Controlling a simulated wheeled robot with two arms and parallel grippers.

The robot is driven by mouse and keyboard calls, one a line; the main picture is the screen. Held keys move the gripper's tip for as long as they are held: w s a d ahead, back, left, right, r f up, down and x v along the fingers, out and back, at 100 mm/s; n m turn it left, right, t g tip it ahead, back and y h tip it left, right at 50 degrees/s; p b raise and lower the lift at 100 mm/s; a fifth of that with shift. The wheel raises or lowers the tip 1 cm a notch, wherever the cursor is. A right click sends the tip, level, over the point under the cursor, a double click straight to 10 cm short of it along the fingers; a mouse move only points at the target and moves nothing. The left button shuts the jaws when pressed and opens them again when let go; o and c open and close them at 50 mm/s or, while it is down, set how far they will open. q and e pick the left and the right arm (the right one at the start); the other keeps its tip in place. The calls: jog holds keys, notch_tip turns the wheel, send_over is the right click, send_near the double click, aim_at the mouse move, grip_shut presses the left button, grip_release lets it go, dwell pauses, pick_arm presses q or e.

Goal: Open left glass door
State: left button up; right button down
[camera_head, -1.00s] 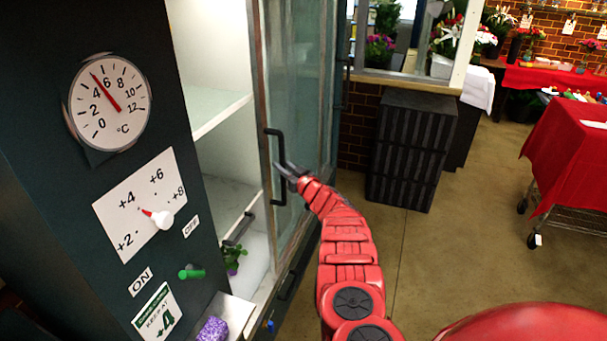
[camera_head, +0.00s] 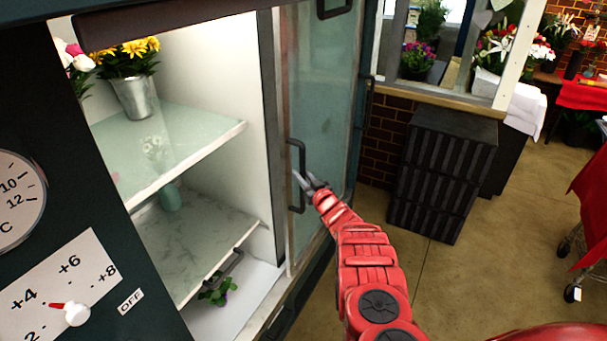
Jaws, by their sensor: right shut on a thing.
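The left glass door (camera_head: 322,110) stands at the right side of the open, lit left section of the dark cooler. Its tall black handle (camera_head: 301,152) is near the door's left edge. My right gripper (camera_head: 306,181) is shut on the lower part of this handle, its red arm reaching in from the lower right. The cooler's glass shelves (camera_head: 165,150) show through the wide opening. My left gripper is not in view.
A metal bucket with yellow flowers (camera_head: 135,95) stands on the upper shelf, and a small potted plant (camera_head: 219,292) sits low inside. A dark ribbed cabinet (camera_head: 443,180) stands right of the cooler. Open floor (camera_head: 470,285) lies to the right of my arm.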

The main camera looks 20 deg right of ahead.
jog(key=shift+d+f, duration=0.1)
jog(key=shift+f, duration=0.05)
jog(key=c, duration=1)
grip_release()
jog(key=shift+s, duration=0.1)
jog(key=shift+s, duration=0.1)
jog(key=s, duration=0.5)
jog(key=shift+s+d, duration=0.15)
jog(key=shift+d, duration=0.1)
jog(key=s+d+p, duration=0.1)
jog(key=s+p, duration=0.7)
jog(key=s, duration=0.3)
jog(key=shift+s+d+p, duration=0.25)
jog(key=shift+s+p, duration=0.05)
jog(key=shift+s, duration=0.1)
